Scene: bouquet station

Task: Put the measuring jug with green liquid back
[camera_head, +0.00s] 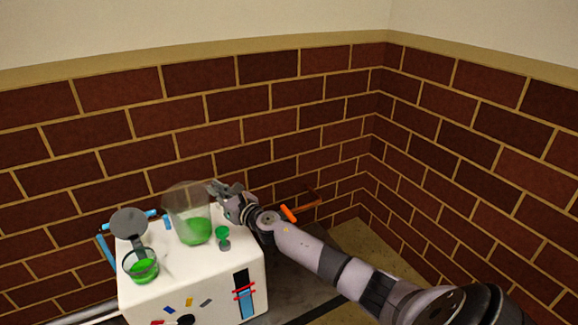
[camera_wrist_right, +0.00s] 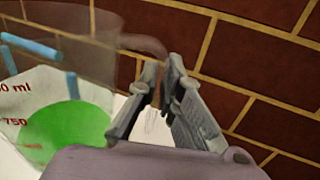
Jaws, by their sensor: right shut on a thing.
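The measuring jug (camera_head: 181,205) is clear, with green liquid in its lower part. It is over the top of a white box (camera_head: 190,282); I cannot tell whether its base touches. In the right wrist view the jug (camera_wrist_right: 75,62) fills the left side, with red volume marks showing. My right gripper (camera_head: 217,189) is at the jug's right side near the rim. In the wrist view its fingers (camera_wrist_right: 172,75) are closed on the jug's handle side; the exact contact is partly hidden. My left gripper is not in view.
A smaller clear vessel with green liquid (camera_head: 143,270) stands at the box's front left, by a dark round disc (camera_head: 129,222). A small green knob (camera_head: 222,232) is just right of the jug. Blue bars (camera_head: 107,250) edge the left. Brick walls (camera_head: 300,120) rise behind.

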